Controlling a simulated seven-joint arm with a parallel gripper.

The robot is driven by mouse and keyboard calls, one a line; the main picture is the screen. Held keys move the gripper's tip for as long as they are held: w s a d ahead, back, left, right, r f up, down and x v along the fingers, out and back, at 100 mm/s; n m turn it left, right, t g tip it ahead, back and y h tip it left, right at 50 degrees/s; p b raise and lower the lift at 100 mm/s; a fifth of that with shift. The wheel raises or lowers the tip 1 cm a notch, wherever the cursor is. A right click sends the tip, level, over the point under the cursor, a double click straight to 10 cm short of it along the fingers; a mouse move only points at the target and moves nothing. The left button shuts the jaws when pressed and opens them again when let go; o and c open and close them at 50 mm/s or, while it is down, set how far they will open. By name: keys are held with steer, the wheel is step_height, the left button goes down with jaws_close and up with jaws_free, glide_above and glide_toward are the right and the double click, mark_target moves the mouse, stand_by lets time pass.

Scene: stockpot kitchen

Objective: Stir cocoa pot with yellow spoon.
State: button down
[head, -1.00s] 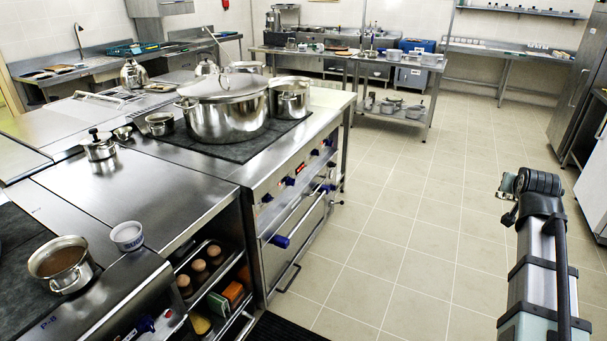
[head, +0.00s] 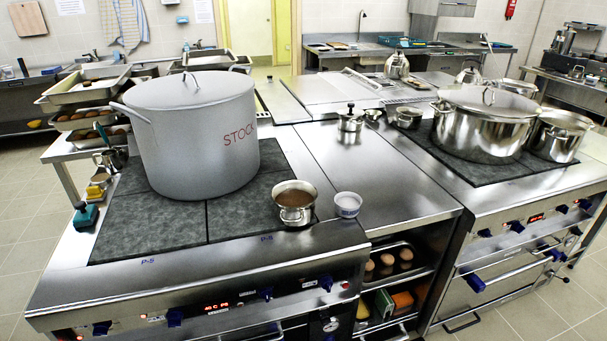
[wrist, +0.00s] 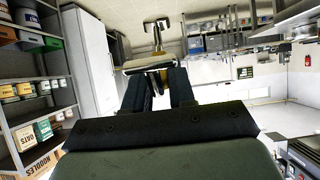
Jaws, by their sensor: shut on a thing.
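The cocoa pot (head: 295,213) is a small steel pot of brown liquid in the head view. It stands upright at the front right corner of the dark hob (head: 235,218). No spoon shows in it. My gripper (wrist: 157,78) is seen only in the wrist view, its two dark fingers pointing away from the camera. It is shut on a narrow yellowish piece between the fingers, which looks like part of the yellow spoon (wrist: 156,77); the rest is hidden. My gripper is not near the cocoa pot in the head view.
A big grey STOCK pot (head: 195,140) stands behind and left of the cocoa pot. A small white cup (head: 348,204) stands close at its right. The steel counter (head: 385,190) farther right is mostly clear. Shelves with boxes (wrist: 45,130) show in the wrist view.

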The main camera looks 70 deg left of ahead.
stand_by(0.4)
steer(key=s+a+n+y, duration=0.3)
steer(key=s+a, duration=0.1)
steer(key=a, duration=1.8)
steer(key=s+a+n+y, duration=0.2)
steer(key=s+a+y, duration=0.1)
steer(key=a, duration=1.8)
steer(key=s+a+r+n+y, duration=0.1)
steer(key=s+a+y, duration=0.1)
steer(key=s+a, duration=0.35)
steer(key=s+a+n+y, duration=0.1)
steer(key=s+a+n, duration=0.15)
steer(key=a, duration=0.55)
steer(key=s+a+n+g+y, duration=0.1)
steer(key=s+a+y, duration=0.2)
steer(key=s+a, duration=0.9)
steer(key=s+a+n+g+y, duration=0.2)
steer(key=s+a, duration=0.4)
steer(key=s, duration=0.7)
steer(key=s+a+n+g+y, duration=0.2)
steer(key=s+a, duration=0.4)
steer(key=s, duration=0.7)
steer(key=s+a+n+g+y, duration=0.1)
steer(key=s+a, duration=0.5)
steer(key=s, duration=0.7)
steer(key=n+g, duration=0.1)
steer(key=g, duration=0.1)
steer(key=shift+s+a+r+g+y, duration=0.15)
steer(key=shift+a+r+g+y, duration=0.15)
steer(key=shift+r+y, duration=0.1)
